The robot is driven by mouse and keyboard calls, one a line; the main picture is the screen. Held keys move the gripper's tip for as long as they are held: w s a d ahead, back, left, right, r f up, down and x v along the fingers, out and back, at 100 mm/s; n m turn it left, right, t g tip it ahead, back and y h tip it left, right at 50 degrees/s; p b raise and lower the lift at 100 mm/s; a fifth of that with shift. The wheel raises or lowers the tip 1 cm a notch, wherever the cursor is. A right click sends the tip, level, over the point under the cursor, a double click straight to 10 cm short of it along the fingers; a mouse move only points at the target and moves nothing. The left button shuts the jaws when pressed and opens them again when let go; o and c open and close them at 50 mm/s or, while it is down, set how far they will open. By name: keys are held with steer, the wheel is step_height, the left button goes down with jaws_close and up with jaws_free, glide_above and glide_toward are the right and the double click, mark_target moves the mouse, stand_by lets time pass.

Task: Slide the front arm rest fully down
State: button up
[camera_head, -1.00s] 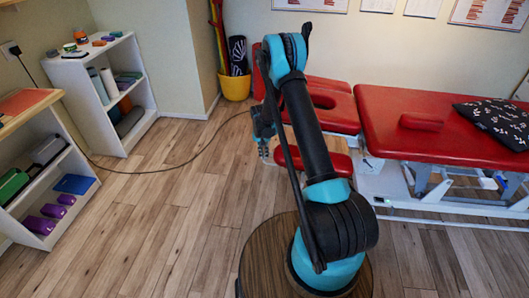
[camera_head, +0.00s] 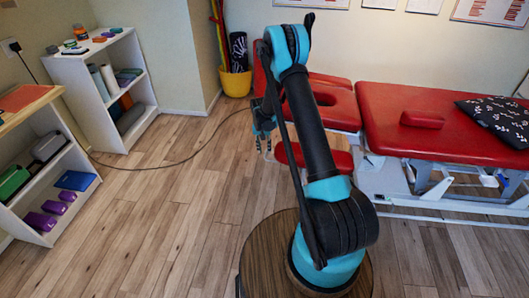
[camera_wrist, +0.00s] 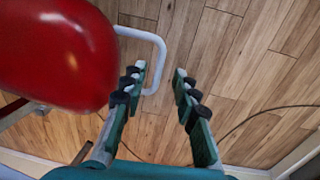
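The front arm rest (camera_head: 340,159) is a low red pad under the head end of the red treatment table (camera_head: 400,105). My arm hides part of it. In the wrist view a rounded red pad (camera_wrist: 50,45), which looks like this arm rest, fills the upper left, and a white bent tube (camera_wrist: 158,50) shows beside it. My gripper (camera_head: 264,152) is to the left of the arm rest, apart from it.
A head section (camera_head: 330,98) with a face hole is above the arm rest. A yellow bucket (camera_head: 236,84) stands behind, near the wall. White shelves (camera_head: 113,70) stand at the left. A dark cable (camera_head: 185,163) crosses the floor. The floor between shelves and table is otherwise clear.

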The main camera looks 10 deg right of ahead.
step_height(320, 180, up, 10)
steer(key=shift+a, duration=0.4)
steer(key=shift+f, duration=0.1)
steer(key=s+d+r+n+t, duration=0.1)
steer(key=s+d+r, duration=0.2)
steer(key=s+r, duration=0.5)
steer(key=s+d+r+t, duration=0.1)
steer(key=s+d+r, duration=0.2)
steer(key=s+r, duration=0.45)
steer(key=s+d+n+t+y, duration=0.1)
steer(key=s+d+n+t, duration=0.1)
steer(key=s, duration=1.9)
steer(key=shift+d, duration=0.7)
